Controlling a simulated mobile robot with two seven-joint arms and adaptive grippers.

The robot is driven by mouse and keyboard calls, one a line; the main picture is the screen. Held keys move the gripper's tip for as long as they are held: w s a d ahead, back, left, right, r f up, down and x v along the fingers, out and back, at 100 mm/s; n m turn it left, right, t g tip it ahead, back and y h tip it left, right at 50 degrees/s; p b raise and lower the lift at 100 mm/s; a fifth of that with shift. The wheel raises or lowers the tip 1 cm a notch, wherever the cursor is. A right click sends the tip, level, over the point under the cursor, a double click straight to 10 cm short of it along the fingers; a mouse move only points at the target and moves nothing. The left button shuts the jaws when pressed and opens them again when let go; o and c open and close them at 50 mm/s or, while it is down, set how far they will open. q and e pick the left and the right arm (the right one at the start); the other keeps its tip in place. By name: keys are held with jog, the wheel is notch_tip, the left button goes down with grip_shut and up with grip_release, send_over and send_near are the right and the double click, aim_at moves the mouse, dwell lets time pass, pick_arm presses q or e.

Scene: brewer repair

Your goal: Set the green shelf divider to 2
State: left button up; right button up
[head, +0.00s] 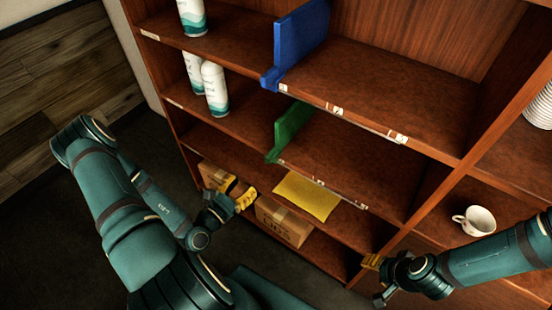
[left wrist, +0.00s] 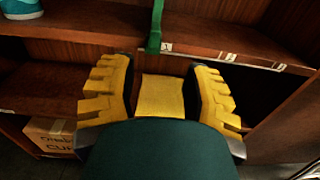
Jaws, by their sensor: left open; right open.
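The green shelf divider (head: 290,125) stands upright on a middle shelf, with its front end at the shelf's front edge. It sits beside the leftmost label of the label strip (head: 318,181); the digits are too small to read. In the left wrist view the divider (left wrist: 156,27) shows at the top centre, beyond the fingers, with labels (left wrist: 230,57) to its right. My left gripper (head: 244,199) is open and empty, below and in front of the divider, apart from it. Its yellow fingers (left wrist: 162,98) are spread. My right gripper (head: 373,263) is open and empty, low at the right.
A blue divider (head: 299,42) stands on the shelf above. White bottles (head: 215,88) stand left of the dividers. A yellow flat item (head: 307,195) and cardboard boxes (head: 283,222) lie low down. A white cup (head: 476,220) stands in the right bay. The shelf right of the green divider is clear.

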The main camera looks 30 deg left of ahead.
aim_at(266, 159)
pick_arm(q)
jog(key=shift+y, duration=0.3)
jog(key=w, duration=1.3)
jog(key=shift+w+d+b, duration=0.35)
grip_shut()
